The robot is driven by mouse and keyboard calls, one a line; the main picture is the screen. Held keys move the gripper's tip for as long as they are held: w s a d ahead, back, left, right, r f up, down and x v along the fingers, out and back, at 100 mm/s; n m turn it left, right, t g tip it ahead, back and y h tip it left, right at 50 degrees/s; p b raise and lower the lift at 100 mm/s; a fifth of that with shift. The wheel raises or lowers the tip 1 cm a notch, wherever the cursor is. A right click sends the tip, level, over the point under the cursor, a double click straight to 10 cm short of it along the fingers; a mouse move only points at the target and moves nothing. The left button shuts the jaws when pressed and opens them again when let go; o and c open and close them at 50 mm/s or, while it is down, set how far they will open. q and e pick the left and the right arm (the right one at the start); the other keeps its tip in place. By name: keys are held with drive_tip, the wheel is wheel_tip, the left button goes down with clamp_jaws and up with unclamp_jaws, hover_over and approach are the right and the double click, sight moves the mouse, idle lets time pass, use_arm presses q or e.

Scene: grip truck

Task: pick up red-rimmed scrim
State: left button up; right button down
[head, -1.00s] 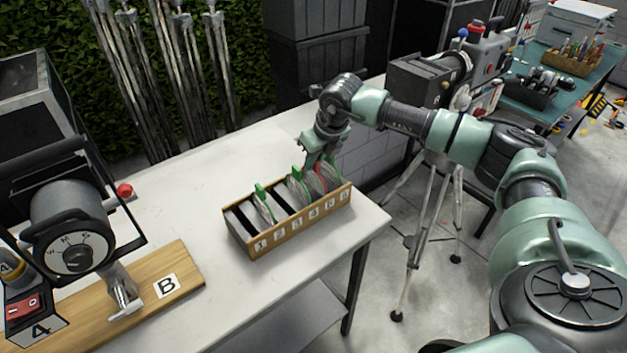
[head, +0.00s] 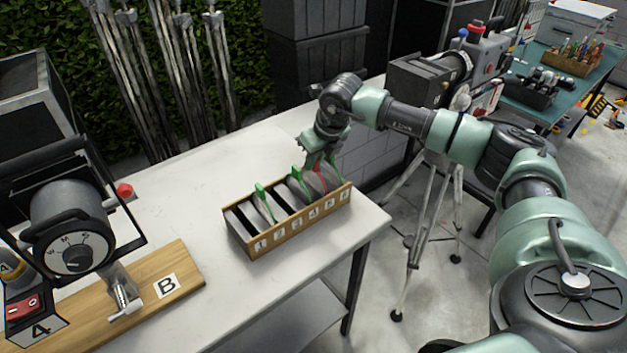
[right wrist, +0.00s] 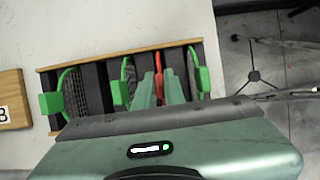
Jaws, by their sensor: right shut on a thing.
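The red-rimmed scrim (head: 321,181) stands upright in a slot toward the right end of a wooden slotted box (head: 300,224). Its red tab (right wrist: 159,62) shows in the right wrist view between my fingers. My right gripper (head: 319,162) reaches down over the box from above. In the right wrist view my right gripper (right wrist: 160,86) has its two pale green fingers on either side of the red tab, shut on it. The lower part of the scrim is hidden in the box. My left gripper is not in view.
Green-rimmed scrims stand close on both sides, one left (right wrist: 121,92) and one right (right wrist: 203,80). Another green one (right wrist: 51,102) is farther left. The white table (head: 180,205) is clear around the box. A lamp (head: 72,230) stands at left.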

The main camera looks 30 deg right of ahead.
drive_tip(key=shift+r, duration=0.15)
wheel_tip(320, 180, up, 20)
drive_tip(key=b, duration=0.3)
idle(0.4)
